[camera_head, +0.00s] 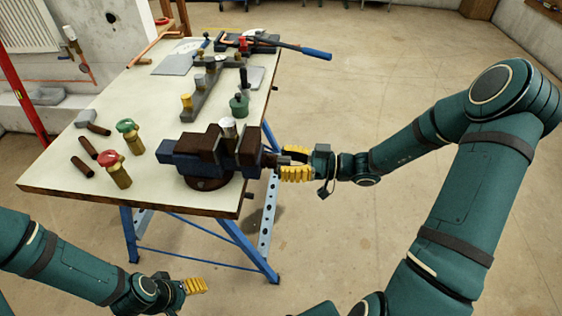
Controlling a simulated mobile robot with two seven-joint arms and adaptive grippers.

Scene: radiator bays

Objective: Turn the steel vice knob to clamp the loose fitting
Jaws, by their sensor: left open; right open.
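The vice (190,165), blue with dark brown jaws, stands at the front right corner of the workbench. A silver cylindrical fitting (228,127) stands upright at its jaws; how tightly it is held I cannot tell. The vice's steel knob and spindle (279,159) stick out to the right, past the bench edge. My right gripper (286,163) is open at the knob, its yellow fingers above and below it. Contact cannot be made out. My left gripper (205,285) is open and empty, low in front of the bench.
The workbench (150,90) holds a red-handled valve (114,170), a green-handled valve (130,137), dark pipe pieces (83,169), a green pot (239,106) and a long blue-handled tool (310,52). The floor (400,90) to the right is clear.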

